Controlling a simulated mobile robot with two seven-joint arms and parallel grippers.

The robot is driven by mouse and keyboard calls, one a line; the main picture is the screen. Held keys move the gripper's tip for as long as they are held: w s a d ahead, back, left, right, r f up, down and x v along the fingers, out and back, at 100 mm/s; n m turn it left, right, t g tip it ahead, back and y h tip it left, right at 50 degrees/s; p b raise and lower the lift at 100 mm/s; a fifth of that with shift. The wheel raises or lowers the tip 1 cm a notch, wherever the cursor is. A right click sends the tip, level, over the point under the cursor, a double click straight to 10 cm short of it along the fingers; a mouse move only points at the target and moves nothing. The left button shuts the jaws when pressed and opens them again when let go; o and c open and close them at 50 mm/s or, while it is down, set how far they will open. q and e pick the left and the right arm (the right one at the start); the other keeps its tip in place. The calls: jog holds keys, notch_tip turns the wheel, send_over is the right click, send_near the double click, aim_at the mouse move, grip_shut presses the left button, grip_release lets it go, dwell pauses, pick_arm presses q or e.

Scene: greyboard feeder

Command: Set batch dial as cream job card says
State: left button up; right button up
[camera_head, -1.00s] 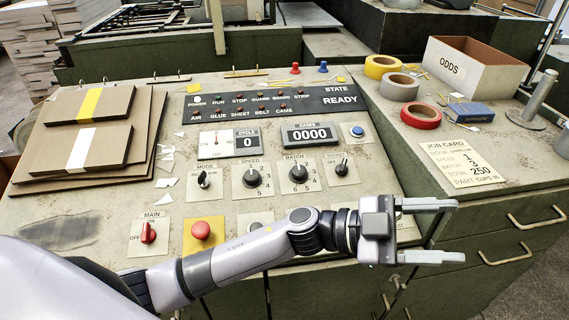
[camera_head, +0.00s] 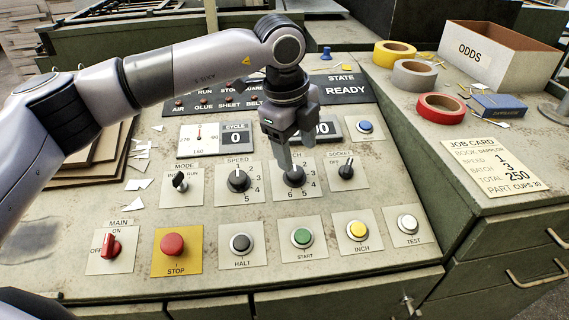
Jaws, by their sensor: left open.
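The black batch dial (camera_head: 294,178) sits on a pale plate in the middle of the sloped panel. My left gripper (camera_head: 295,158) points down over it, jaws open, with the fingertips at or just above the knob. I cannot tell whether they touch it. The gripper hides the top of the dial's plate, and the pointer's setting is not readable. The cream job card (camera_head: 492,165) lies on the right counter and appears to read speed 1, batch 3, total 250. My right gripper is out of view.
The speed dial (camera_head: 238,180) is left of the batch dial and the socket knob (camera_head: 346,171) is right. Several buttons, including the red stop (camera_head: 172,244) and green start (camera_head: 302,237), line the front. The cycle counter (camera_head: 237,137) stands behind.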

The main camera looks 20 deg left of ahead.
aim_at(295, 174)
pick_arm(q)
jog(key=shift+w+a+r, duration=0.2)
jog(key=shift+w+a, duration=0.1)
jog(key=shift+a, duration=0.3)
jog(key=shift+w+a+f, duration=0.1)
jog(key=shift+f, duration=0.1)
jog(key=f, duration=0.4)
jog(key=w+f, duration=0.1)
jog(key=f, duration=0.1)
jog(key=shift+d+f, duration=0.2)
jog(key=shift+d, duration=0.1)
jog(key=c, duration=1)
